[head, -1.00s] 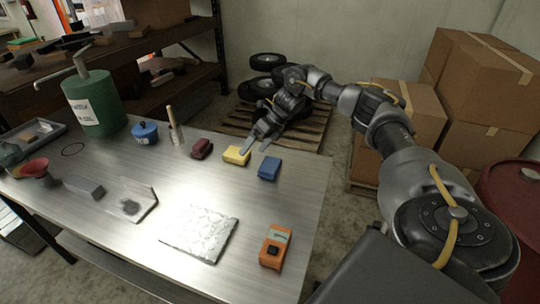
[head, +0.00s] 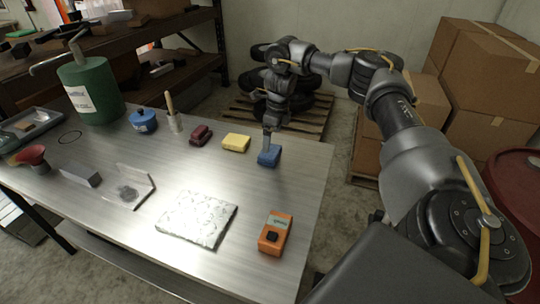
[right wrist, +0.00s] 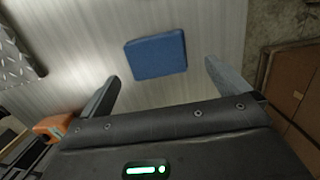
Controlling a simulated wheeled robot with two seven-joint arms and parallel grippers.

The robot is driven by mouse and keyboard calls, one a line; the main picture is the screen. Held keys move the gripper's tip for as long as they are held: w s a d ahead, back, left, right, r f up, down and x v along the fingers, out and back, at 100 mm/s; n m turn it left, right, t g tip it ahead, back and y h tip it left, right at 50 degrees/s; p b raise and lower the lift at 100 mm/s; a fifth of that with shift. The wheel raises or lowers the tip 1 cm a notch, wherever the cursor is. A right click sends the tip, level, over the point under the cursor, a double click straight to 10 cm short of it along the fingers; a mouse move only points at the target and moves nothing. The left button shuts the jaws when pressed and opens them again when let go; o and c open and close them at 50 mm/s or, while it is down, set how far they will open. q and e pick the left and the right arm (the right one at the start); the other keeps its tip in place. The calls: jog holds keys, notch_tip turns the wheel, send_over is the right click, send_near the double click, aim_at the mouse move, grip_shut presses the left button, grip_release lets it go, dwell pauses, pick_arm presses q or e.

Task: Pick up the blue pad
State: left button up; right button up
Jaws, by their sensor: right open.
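The blue pad (head: 269,156) lies flat on the metal table near its back right edge, right of the yellow pad. In the right wrist view the blue pad (right wrist: 156,56) lies beyond and between the fingertips. My right gripper (head: 267,140) points down above the blue pad in the head view. Its fingers are open and empty in the right wrist view (right wrist: 162,72). The fingers hide a little of the pad's far side in the head view, and I cannot tell how high they are. My left gripper is not in view.
A yellow pad (head: 236,142) and a dark red pad (head: 201,135) lie left of the blue pad. An orange meter (head: 275,233) and a silvery sheet (head: 198,219) are nearer the front. The table (head: 300,165) is bare right of the blue pad.

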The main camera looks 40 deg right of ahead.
aim_at(271, 150)
jog(key=shift+w+a+f, duration=0.1)
jog(key=shift+a+f, duration=0.05)
jog(key=shift+f, duration=1.35)
jog(key=shift+w+a+f, duration=0.1)
jog(key=shift+a+f, duration=0.05)
jog(key=shift+f, duration=1.3)
jog(key=shift+s, duration=0.1)
jog(key=c, duration=0.8)
jog(key=shift+r, duration=0.15)
